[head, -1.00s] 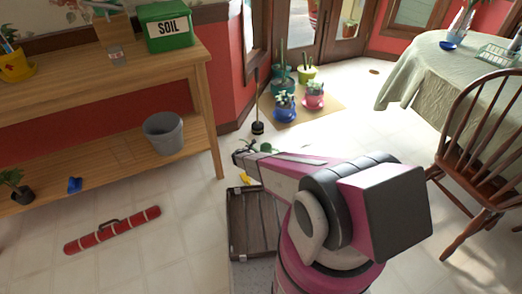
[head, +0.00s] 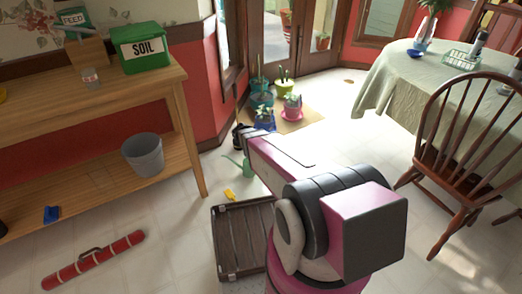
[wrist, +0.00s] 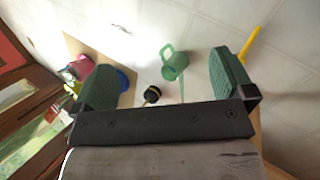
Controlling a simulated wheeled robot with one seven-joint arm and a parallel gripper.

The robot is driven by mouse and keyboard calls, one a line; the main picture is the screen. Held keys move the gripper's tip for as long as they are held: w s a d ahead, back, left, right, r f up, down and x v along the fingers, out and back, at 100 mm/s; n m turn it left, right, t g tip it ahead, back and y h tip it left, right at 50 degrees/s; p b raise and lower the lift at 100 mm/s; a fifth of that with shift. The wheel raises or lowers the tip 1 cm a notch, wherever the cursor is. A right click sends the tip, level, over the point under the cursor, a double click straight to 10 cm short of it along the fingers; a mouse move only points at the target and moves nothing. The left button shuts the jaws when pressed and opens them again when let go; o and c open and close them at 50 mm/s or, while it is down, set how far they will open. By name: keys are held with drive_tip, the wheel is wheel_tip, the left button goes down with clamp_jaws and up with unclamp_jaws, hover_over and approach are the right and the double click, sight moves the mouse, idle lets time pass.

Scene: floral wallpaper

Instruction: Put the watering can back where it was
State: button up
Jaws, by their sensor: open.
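The green watering can (wrist: 175,66) is on the pale tiled floor in the wrist view, with its handle and narrow spout showing. In the head view, part of the can (head: 247,169) shows beside my forearm, and the rest is hidden behind it. My gripper (wrist: 164,77) is open, with its green finger pads wide apart. The can appears between the two fingers in the wrist view, with no visible contact. I cannot tell how far beyond the fingertips it is. In the head view, my gripper (head: 239,136) is a small dark shape at the arm's end.
A wooden workbench (head: 180,75) stands left, bearing a green SOIL box (head: 150,46). Potted plants (head: 264,101) sit on a tan mat by the door. A brown slatted case (head: 238,204) and a yellow object (head: 230,195) lie near my arm. A wooden chair (head: 463,130) stands right.

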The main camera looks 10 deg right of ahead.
drive_tip(key=s+a+r+m+y, duration=0.1)
drive_tip(key=s+r+m+y, duration=0.5)
drive_tip(key=s+r, duration=0.6)
drive_tip(key=shift+a+r+m+g, duration=0.4)
drive_tip(key=shift+r+m, duration=0.15)
drive_tip(key=shift+m, duration=0.45)
